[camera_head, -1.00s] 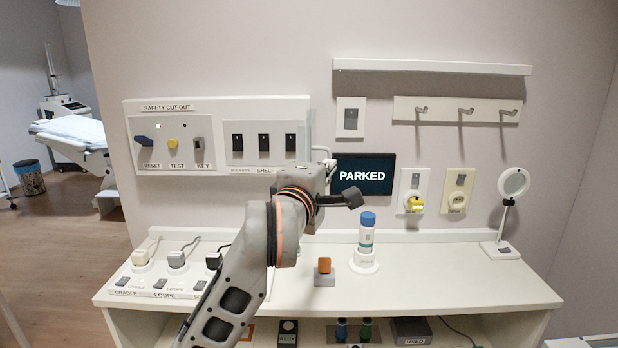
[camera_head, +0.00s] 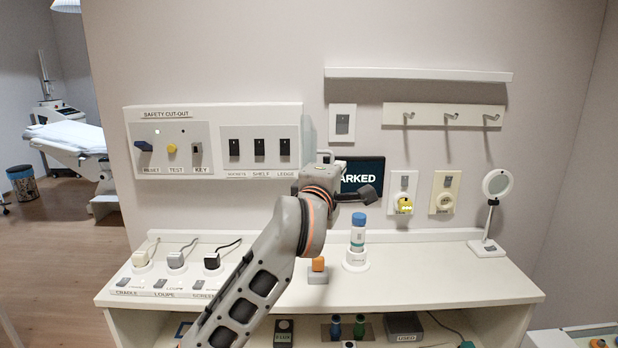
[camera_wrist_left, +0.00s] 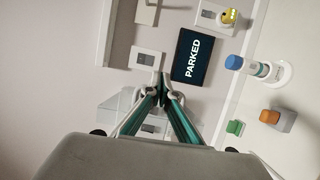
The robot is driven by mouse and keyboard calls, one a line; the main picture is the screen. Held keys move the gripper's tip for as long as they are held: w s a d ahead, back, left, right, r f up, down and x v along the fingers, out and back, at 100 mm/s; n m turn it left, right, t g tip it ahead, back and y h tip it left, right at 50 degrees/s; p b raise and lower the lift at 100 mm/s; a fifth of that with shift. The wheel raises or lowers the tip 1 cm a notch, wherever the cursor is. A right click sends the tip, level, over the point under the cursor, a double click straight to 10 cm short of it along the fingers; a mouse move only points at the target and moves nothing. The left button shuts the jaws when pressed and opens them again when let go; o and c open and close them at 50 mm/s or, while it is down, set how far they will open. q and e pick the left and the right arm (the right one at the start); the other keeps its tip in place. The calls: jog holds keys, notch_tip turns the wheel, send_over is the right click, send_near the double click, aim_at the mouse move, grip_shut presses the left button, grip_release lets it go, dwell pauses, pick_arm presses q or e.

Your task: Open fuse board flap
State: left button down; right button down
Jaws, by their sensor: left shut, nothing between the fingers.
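The fuse board (camera_head: 212,190) is the white SAFETY CUT-OUT panel on the wall, left of centre in the head view. Three dark switches (camera_head: 259,147) sit in its right half. A see-through flap (camera_head: 308,128) shows as a pale sheet at the board's right edge. Clear plastic also shows left of the fingers in the wrist view (camera_wrist_left: 113,108). I cannot tell its exact angle. My left gripper (camera_wrist_left: 163,88) is shut and empty, its tips between the clear plastic and the PARKED screen. In the head view my wrist hides the fingers, just right of the board.
The PARKED screen (camera_head: 362,172) is right of the board, partly behind my wrist. A blue-capped bottle (camera_head: 358,238) and an orange-topped block (camera_head: 318,270) stand on the counter (camera_head: 420,280). Three plugs (camera_head: 176,260) sit at its left. Hooks (camera_head: 450,117) hang at upper right.

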pick_arm(q)
jog(key=v, duration=1.1)
jog(key=s+a+f+n+t+y, duration=0.1)
jog(key=a+f+t+y, duration=0.3)
jog(key=a, duration=0.5)
jog(key=s+a+f+n+t+y, duration=0.15)
jog(key=a+f+y, duration=0.3)
jog(key=a, duration=0.45)
jog(key=s+d+f+m+g+h, duration=0.1)
jog(key=s+f+m+g+h, duration=0.3)
jog(key=f+m, duration=0.75)
jog(key=s+d+f+m+g+h, duration=0.1)
jog(key=s+f+m+h, duration=0.4)
jog(key=f, duration=1.1)
jog(key=s+a+f+m+g+y, duration=0.2)
jog(key=s+f, duration=0.5)
jog(key=f, duration=0.4)
jog(key=s+a+f+m+g+y, duration=0.2)
jog(key=s+a+f+g, duration=0.3)
jog(key=s+f, duration=0.3)
notch_tip(320, 180, down, 4)
jog(key=shift+s+a+r+m, duration=0.1)
jog(key=shift+s+a+m, duration=0.2)
jog(key=shift+a, duration=0.55)
